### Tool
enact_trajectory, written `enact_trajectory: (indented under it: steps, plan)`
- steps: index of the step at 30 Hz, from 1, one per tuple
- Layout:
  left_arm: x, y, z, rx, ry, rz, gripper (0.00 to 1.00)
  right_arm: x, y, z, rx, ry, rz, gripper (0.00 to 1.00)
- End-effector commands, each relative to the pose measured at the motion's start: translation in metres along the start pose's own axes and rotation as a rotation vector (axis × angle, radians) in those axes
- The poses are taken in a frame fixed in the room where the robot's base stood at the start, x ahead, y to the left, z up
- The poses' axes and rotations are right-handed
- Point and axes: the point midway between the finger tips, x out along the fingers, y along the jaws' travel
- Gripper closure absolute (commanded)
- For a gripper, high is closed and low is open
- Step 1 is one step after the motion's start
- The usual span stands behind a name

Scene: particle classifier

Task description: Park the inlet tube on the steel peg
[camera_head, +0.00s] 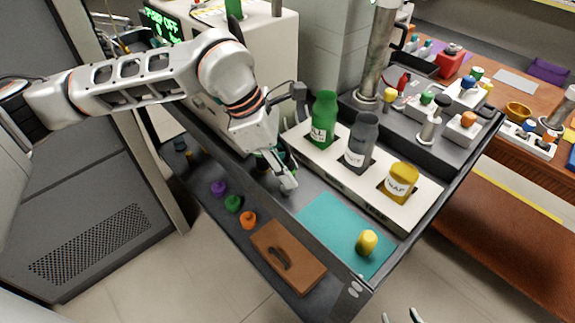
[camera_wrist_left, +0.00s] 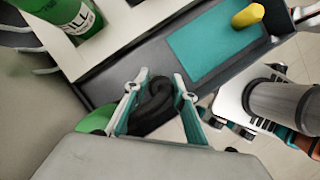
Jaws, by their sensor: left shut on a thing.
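My left gripper (camera_head: 288,182) hangs over the tray, left of the green bottle. In the left wrist view its fingers (camera_wrist_left: 158,90) close around a dark, looped black thing, apparently the inlet tube (camera_wrist_left: 153,105); its free end is hidden. A short metal post (camera_head: 277,8) stands on the white machine at the top; I cannot tell whether it is the steel peg. The left gripper is apart from that post. What seem to be the spread fingertips of my right gripper (camera_head: 402,316) show at the bottom edge, with nothing between them.
A white rack (camera_head: 425,205) holds green (camera_head: 323,115), grey (camera_head: 360,140) and yellow (camera_head: 399,181) bottles. Purple, green and orange caps (camera_head: 248,220) and a brown board (camera_head: 300,268) lie along the front ledge.

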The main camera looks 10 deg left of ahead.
Motion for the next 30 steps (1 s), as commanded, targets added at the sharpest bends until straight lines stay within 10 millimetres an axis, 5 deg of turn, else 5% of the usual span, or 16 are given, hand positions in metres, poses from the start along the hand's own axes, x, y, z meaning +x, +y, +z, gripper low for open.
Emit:
enact_trajectory:
  steps: [29, 30]
  plan:
    - [0.021, 0.000, -0.009, 0.000, 0.000, -0.001, 0.96, 0.001, -0.004, 0.009, 0.007, -0.013, -0.004, 0.60]
    - [0.020, 0.000, -0.009, 0.000, 0.000, 0.000, 0.67, 0.001, -0.004, 0.009, 0.007, -0.013, -0.004, 0.60]
